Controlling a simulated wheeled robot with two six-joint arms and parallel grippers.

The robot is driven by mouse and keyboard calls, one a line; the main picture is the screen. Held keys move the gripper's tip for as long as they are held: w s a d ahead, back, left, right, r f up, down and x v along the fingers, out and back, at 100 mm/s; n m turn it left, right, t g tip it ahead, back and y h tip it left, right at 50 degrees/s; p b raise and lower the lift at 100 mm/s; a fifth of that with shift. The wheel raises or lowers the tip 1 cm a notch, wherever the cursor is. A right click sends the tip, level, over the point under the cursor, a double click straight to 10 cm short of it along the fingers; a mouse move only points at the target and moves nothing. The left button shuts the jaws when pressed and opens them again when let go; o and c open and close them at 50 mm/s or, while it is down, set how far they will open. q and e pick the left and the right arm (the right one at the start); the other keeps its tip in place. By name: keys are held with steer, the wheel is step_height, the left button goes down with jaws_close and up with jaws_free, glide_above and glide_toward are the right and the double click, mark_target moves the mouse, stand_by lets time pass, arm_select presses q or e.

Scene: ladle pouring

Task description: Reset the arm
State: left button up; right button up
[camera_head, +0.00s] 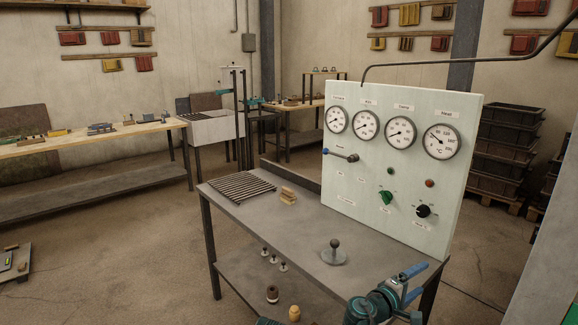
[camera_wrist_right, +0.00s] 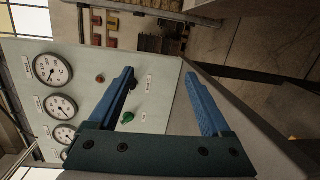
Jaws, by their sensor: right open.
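My right gripper (camera_head: 419,281) is at the lower right of the head view, in front of the control panel, near the right end of the grey table (camera_head: 300,215). Its two blue fingers are apart with nothing between them. In the right wrist view the open gripper (camera_wrist_right: 159,76) points past the pale panel (camera_wrist_right: 150,105), which appears turned sideways. My left gripper does not show. No ladle shows in either view.
The upright panel (camera_head: 370,190) has several gauges, a lever (camera_head: 340,155), a green knob (camera_head: 386,198) and a black knob (camera_head: 424,211). On the table are a round-based knob piece (camera_head: 334,254), small wooden blocks (camera_head: 288,195) and a slatted rack (camera_head: 240,186).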

steer(key=s+f+m+g+y, duration=0.4)
steer(key=f, duration=0.6)
steer(key=s+a+f+m+g+y, duration=0.2)
steer(key=s+a+f+y, duration=0.25)
steer(key=a, duration=0.35)
steer(key=s+a+f+m+g+y, duration=0.2)
steer(key=s+a+f+g+y, duration=0.1)
steer(key=a+f+y, duration=0.4)
steer(key=s+a+r+n+h, duration=0.2)
steer(key=s+a+n+h, duration=0.3)
steer(key=a, duration=0.7)
step_height(320, 180, up, 16)
steer(key=m+y+p, duration=0.1)
steer(key=y+p, duration=0.1)
steer(key=p, duration=1.4)
steer(key=shift+s+r+g+p, duration=0.15)
steer(key=shift+s+g+p, duration=0.2)
steer(key=shift+s+g, duration=0.05)
